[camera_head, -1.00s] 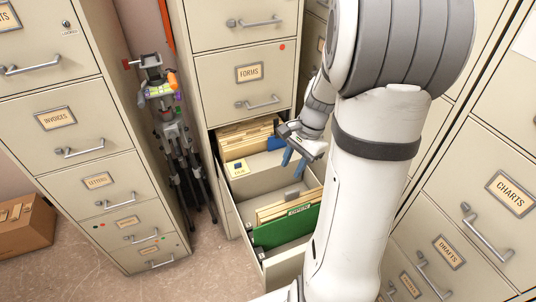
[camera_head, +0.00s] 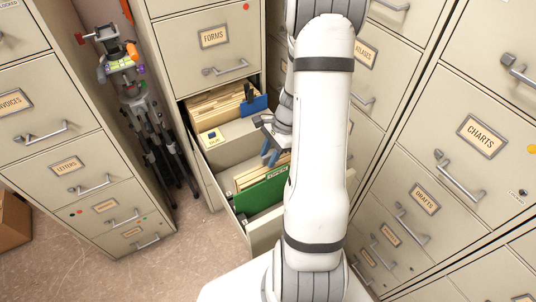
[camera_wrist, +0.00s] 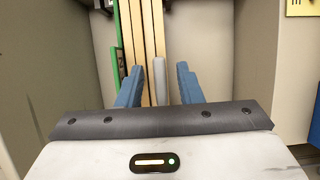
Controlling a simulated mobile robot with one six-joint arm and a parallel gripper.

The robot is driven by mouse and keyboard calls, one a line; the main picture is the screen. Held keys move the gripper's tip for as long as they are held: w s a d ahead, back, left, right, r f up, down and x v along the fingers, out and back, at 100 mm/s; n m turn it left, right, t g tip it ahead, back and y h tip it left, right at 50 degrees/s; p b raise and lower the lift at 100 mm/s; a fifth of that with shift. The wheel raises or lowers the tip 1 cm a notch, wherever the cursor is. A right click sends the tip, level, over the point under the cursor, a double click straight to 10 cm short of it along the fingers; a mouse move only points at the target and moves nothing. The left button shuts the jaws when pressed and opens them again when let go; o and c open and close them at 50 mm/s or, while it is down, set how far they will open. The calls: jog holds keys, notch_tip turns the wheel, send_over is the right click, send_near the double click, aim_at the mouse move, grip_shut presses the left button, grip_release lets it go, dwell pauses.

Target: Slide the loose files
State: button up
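The loose files (camera_head: 250,172) are cream folders standing in the front half of the open drawer (camera_head: 238,217), behind a green hanging folder (camera_head: 262,190). In the wrist view the files (camera_wrist: 140,38) run lengthwise, with the green folder (camera_wrist: 115,45) on their left and a grey upright piece (camera_wrist: 159,80) at their right. My gripper (camera_head: 270,153) has blue fingers and is above the drawer, near the files. In the wrist view my gripper (camera_wrist: 161,92) is open, with the grey piece and part of the files showing between its fingers. Contact cannot be told. My arm hides the drawer's right side.
More cream files (camera_head: 212,104) and a blue folder (camera_head: 253,105) stand at the drawer's back. Cabinets (camera_head: 40,110) stand left and right (camera_head: 440,130). A tripod (camera_head: 150,130) fills the left gap.

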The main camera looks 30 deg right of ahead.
jog(key=shift+c, duration=0.2)
grip_shut()
dwell(0.5)
